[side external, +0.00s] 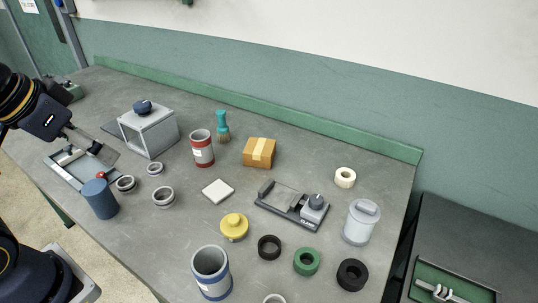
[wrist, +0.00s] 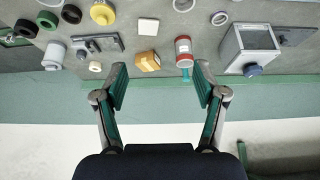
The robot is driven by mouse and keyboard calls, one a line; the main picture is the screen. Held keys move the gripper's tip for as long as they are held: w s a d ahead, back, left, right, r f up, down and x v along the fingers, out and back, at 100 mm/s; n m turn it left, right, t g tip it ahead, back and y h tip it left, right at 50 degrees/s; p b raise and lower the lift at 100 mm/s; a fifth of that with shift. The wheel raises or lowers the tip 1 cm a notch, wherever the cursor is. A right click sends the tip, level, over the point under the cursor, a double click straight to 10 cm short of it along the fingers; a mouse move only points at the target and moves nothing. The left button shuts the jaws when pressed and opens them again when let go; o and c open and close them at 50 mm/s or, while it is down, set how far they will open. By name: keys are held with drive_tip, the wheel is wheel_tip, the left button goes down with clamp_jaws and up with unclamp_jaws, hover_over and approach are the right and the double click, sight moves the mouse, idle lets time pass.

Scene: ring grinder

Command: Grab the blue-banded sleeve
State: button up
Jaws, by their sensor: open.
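The blue-banded sleeve (side external: 211,274) is a grey, open-topped cylinder with blue banding and a pale label. It stands upright near the front edge of the bench in the side view. I do not see it in the wrist view. My gripper (side external: 112,156) is at the left of the bench in the side view, above the tray and well apart from the sleeve. In the wrist view my gripper (wrist: 160,76) has its two fingers spread with nothing between the tips. A similar red-banded sleeve (side external: 202,149) stands farther back; it also shows in the wrist view (wrist: 183,48).
A blue cylinder (side external: 99,199), grey rings (side external: 163,198) and a tray (side external: 62,175) lie near my gripper. A yellow knobbed part (side external: 234,226) and black ring (side external: 269,246) stand close to the blue-banded sleeve. A box-like housing (side external: 157,134) stands behind. Bare bench lies left of the sleeve.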

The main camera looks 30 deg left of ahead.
drive_tip(key=o, duration=0.4)
drive_tip(key=n+g, duration=0.6)
drive_tip(key=n, duration=0.2)
hover_over(203, 252)
drive_tip(key=d, duration=0.2)
wheel_tip(203, 252, down, 6)
drive_tip(key=f, duration=0.7)
drive_tip(key=s+f, duration=0.1)
drive_tip(key=f, duration=0.2)
drive_tip(key=shift+s+f, duration=0.1)
drive_tip(key=shift+f, duration=0.15)
drive_tip(key=shift+d+f, duration=0.15)
drive_tip(key=shift+f, duration=1.35)
drive_tip(key=shift+d+f, duration=0.15)
drive_tip(key=shift+f, duration=1.35)
